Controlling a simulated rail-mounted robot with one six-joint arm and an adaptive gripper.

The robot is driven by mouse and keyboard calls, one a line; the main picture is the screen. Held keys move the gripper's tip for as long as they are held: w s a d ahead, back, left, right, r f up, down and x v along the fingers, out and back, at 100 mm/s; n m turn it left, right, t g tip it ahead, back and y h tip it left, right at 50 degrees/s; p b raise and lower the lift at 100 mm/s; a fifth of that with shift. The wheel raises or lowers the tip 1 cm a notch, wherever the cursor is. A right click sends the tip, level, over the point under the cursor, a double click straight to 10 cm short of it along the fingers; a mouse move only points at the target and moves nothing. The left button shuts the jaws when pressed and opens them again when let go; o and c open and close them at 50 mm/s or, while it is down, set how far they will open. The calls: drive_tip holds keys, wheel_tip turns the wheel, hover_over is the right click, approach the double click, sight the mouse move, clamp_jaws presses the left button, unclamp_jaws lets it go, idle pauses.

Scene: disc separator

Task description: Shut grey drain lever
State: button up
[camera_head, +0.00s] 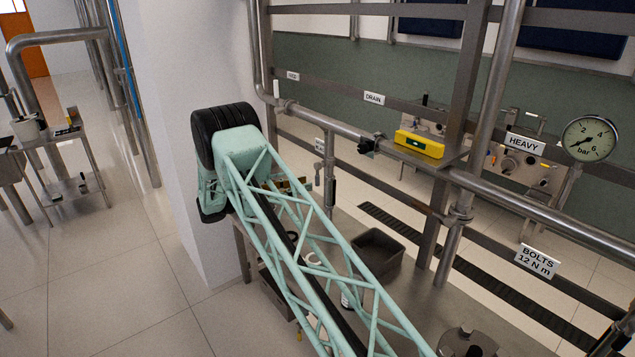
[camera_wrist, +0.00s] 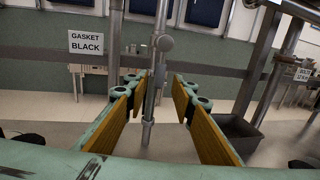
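A thin upright grey drain pipe (camera_wrist: 149,120) stands in the wrist view, with a round grey valve fitting (camera_wrist: 165,43) near the top. A short grey lever (camera_wrist: 160,75) appears to hang down along the pipe from that fitting. In the head view the grey lever (camera_head: 330,190) is small, beside the same pipe, right of my gripper (camera_head: 290,185). My gripper (camera_wrist: 157,92) is open and empty, its orange-brown finger pads wide apart. The pipe and lever show in the gap between the fingers; how deep they sit there I cannot tell.
A DRAIN sign (camera_head: 374,98) hangs on the rail above. A black clamp-like fitting (camera_head: 370,146) and a yellow level (camera_head: 419,145) are on the frame to the right. A dark bin (camera_head: 376,256) stands below on the bench. A GASKET BLACK sign (camera_wrist: 86,41) is behind.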

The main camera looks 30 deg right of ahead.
sight(318, 180)
drive_tip(key=shift+d, duration=3.35)
clamp_jaws()
